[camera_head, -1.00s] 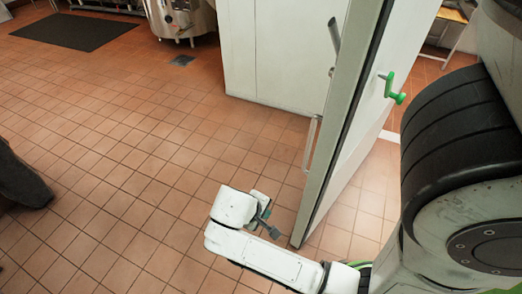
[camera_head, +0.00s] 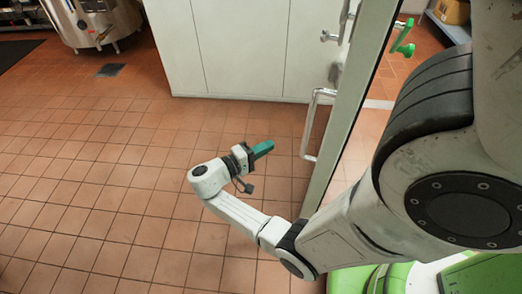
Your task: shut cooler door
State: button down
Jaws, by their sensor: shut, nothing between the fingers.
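The cooler door (camera_head: 352,105) stands open at the right of the view, seen nearly edge-on, its lower part hidden behind my arm. A metal pull handle (camera_head: 309,130) sticks out from its left face. A green release handle (camera_head: 404,40) shows on its other side. My gripper (camera_head: 265,148), with teal fingers, is shut and empty. It appears left of the pull handle in the picture, with a visible gap between them.
White wall panels (camera_head: 235,50) stand behind the door. A steel kettle (camera_head: 92,22) is at the upper left, with a floor drain (camera_head: 111,70) near it. The tiled floor (camera_head: 90,170) left of my arm is clear. A box (camera_head: 452,12) sits beyond the doorway.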

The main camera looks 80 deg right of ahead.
jog(key=s+d, duration=0.3)
jog(key=s, duration=0.5)
jog(key=shift+d+p, duration=0.3)
jog(key=shift+d, duration=0.05)
